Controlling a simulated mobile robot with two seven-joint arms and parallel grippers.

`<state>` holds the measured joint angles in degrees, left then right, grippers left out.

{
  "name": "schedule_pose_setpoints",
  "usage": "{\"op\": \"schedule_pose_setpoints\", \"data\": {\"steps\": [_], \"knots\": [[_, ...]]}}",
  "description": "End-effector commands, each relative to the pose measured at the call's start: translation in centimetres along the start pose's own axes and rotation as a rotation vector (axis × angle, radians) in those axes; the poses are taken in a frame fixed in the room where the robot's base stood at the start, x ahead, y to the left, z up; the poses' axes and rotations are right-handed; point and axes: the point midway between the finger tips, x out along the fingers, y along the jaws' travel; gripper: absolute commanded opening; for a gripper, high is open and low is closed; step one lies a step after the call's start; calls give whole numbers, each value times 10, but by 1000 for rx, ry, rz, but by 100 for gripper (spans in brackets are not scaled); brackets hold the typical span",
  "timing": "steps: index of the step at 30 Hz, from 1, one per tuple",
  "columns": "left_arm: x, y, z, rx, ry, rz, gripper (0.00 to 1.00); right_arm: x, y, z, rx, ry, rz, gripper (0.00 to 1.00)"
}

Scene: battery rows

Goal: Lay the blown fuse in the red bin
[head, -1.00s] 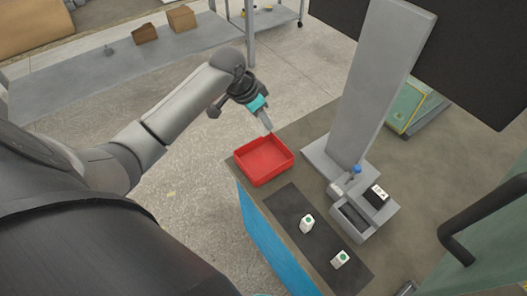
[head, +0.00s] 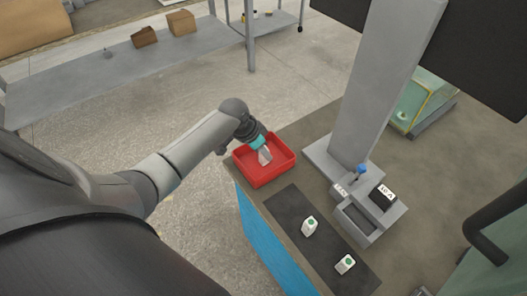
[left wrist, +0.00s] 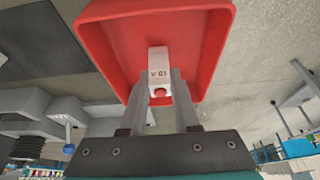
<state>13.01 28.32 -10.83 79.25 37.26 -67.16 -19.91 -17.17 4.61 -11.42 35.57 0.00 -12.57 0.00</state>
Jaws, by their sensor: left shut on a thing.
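The red bin (head: 272,179) sits at the left corner of the bench in the head view. My left gripper (head: 264,156) points down over it, its fingertips within the bin's outline. In the left wrist view, my left gripper (left wrist: 160,82) is shut on a white fuse (left wrist: 158,62) with a dark marking and a red dot. The red bin (left wrist: 97,40) lies beyond the fuse there. I cannot tell whether the fuse touches the bin floor. The fuse is hard to make out in the head view. My right gripper is out of view.
Two white blocks with green dots, one (head: 309,226) nearer the bin and one (head: 345,264) nearer the front, stand on a dark mat (head: 290,207). A grey holder (head: 369,235) with a black block (head: 383,197) and a blue-topped lever (head: 361,169) stands beside a tall grey column (head: 372,95).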

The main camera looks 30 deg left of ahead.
Motion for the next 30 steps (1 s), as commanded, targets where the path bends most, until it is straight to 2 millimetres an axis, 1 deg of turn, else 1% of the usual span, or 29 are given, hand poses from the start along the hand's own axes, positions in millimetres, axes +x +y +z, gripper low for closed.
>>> {"op": "schedule_pose_setpoints", "data": {"steps": [7,8,15,24,26,29,30], "knots": [[2,0,1,0,0,0,0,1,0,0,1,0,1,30],[2,0,1,0,0,0,32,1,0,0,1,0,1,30],[2,0,1,0,0,0,59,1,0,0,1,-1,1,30],[0,0,0,0,0,-1,59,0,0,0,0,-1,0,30],[-4,-1,-1,-1,0,-1,59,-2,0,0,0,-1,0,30],[-16,-1,0,0,-1,-2,59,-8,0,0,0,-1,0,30],[-23,-1,-1,1,0,-2,59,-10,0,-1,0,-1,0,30]]}}
